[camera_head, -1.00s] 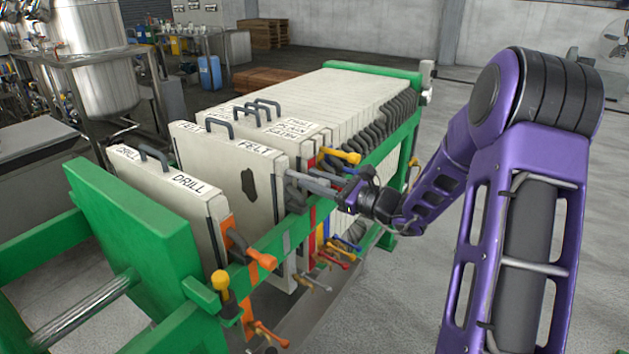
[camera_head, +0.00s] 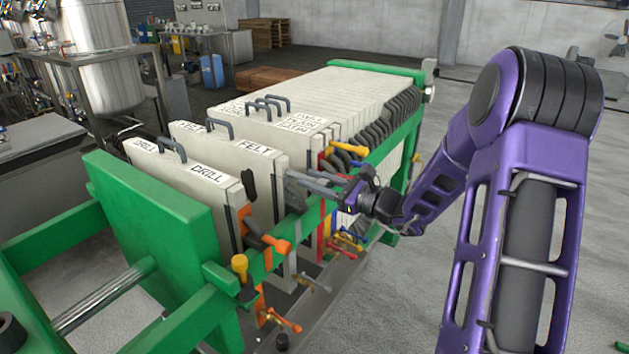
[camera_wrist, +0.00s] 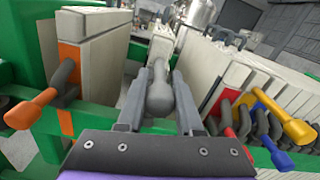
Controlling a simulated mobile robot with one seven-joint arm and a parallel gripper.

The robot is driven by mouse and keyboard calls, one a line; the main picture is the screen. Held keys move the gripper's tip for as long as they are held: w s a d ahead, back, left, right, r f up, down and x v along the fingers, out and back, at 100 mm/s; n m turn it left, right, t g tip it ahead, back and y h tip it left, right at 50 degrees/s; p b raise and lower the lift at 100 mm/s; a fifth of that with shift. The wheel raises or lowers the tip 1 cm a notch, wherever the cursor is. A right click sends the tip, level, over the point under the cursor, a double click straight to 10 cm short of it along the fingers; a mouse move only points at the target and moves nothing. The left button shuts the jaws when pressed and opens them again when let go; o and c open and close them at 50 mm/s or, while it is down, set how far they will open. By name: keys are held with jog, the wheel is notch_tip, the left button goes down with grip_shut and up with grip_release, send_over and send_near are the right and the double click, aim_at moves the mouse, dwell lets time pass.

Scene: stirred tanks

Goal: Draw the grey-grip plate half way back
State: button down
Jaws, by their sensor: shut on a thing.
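The grey-grip plate, a pale plate labelled FELT (camera_head: 263,178), hangs upright between the DRILL plate and the pale plate stack, with a gap on both sides. A dark patch shows on its face. My gripper (camera_head: 308,180) reaches in from the right and is shut on its grey grip (camera_wrist: 160,95), with one finger on each side of it in the wrist view. The grip is mostly hidden by my fingers in the head view.
The DRILL plate (camera_head: 190,190) with orange grips stands near the green end block (camera_head: 150,215). The stack (camera_head: 340,100) stands behind, with yellow, red and blue grips. A green side rail (camera_head: 265,265) runs below my gripper. Open floor lies right.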

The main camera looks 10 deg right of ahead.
jog(key=c, duration=0.6)
grip_release()
jog(key=shift+d, duration=0.1)
jog(key=p+v, duration=0.1)
jog(key=v, duration=1.6)
jog(key=shift+s+d+r, duration=0.1)
jog(key=shift+s, duration=0.05)
